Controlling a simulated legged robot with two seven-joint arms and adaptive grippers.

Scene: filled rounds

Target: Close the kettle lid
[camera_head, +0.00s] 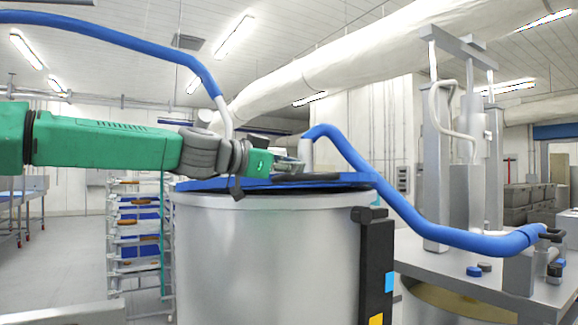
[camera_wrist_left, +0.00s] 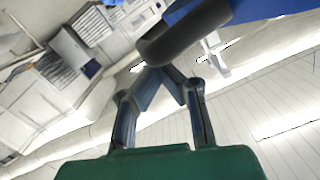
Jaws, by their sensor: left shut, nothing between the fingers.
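The kettle (camera_head: 265,250) is a large steel drum in the middle of the head view. Its blue lid (camera_head: 350,181) lies almost level across the top, at or very near the rim; I cannot tell whether a small gap is left. My left gripper (camera_head: 296,166) is just above the lid, with its fingers partly hidden. In the left wrist view the gripper (camera_wrist_left: 161,84) has its fingertips together and empty. They are close to a dark curved bar (camera_wrist_left: 185,32), with the blue lid (camera_wrist_left: 268,8) behind it. I cannot tell whether they touch. My right gripper is not in view.
A blue hose (camera_head: 400,205) runs from above the lid to a steel table (camera_head: 480,270) at the right. Another blue hose (camera_head: 120,38) arches over my left arm. A dark control box (camera_head: 376,270) is on the kettle's front right. A tray rack (camera_head: 138,235) stands left.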

